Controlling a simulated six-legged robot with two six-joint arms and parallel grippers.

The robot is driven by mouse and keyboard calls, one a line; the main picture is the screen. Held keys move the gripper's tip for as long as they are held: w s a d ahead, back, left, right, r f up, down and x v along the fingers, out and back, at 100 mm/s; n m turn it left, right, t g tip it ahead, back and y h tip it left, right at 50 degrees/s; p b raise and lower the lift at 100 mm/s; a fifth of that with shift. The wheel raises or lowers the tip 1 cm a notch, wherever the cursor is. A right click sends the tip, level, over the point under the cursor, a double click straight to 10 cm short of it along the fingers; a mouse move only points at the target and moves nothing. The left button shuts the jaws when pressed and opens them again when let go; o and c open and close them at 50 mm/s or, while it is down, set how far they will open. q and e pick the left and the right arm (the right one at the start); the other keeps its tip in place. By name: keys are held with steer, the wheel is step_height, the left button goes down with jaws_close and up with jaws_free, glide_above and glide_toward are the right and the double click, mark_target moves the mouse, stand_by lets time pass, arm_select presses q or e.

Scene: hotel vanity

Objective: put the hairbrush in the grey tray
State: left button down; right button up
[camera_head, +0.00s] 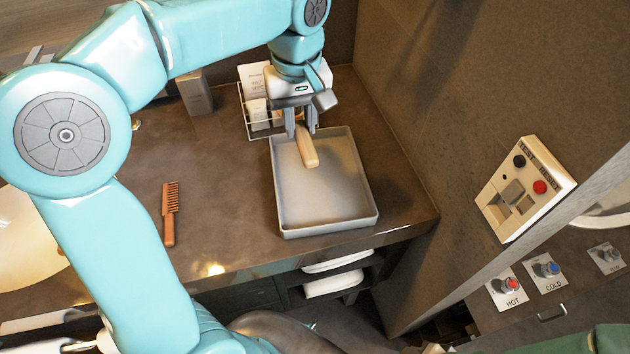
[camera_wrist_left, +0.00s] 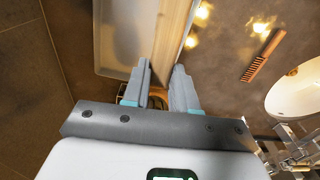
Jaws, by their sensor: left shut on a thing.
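The hairbrush (camera_head: 307,148) shows as a pale wooden length below my left gripper (camera_head: 301,129). The left gripper is shut on it, above the far part of the grey tray (camera_head: 373,212). In the left wrist view the wooden hairbrush (camera_wrist_left: 174,38) extends up from between the fingers (camera_wrist_left: 161,70), in front of the tray's (camera_wrist_left: 118,72) right side. The fingers hide part of the brush, and I cannot tell whether it touches the tray floor. My right gripper is not in view.
A brown comb (camera_head: 169,213) lies on the counter (camera_head: 225,190) left of the tray. A wire rack with cards (camera_head: 259,113) stands behind the tray, and a grey box (camera_head: 195,93) stands farther left. The wall (camera_head: 410,130) rises close on the right.

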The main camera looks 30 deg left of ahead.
arm_select(q)
glide_above(302, 194)
step_height(302, 194, down, 14)
steer(key=shift+r+b, duration=0.2)
steer(key=shift+b, duration=0.1)
step_height(302, 194, down, 5)
steer(key=shift+f, duration=0.15)
steer(key=shift+f+b, duration=0.2)
steer(key=shift+b, duration=0.1)
steer(key=c, duration=0.9)
jaws_free()
steer(key=shift+r, duration=0.1)
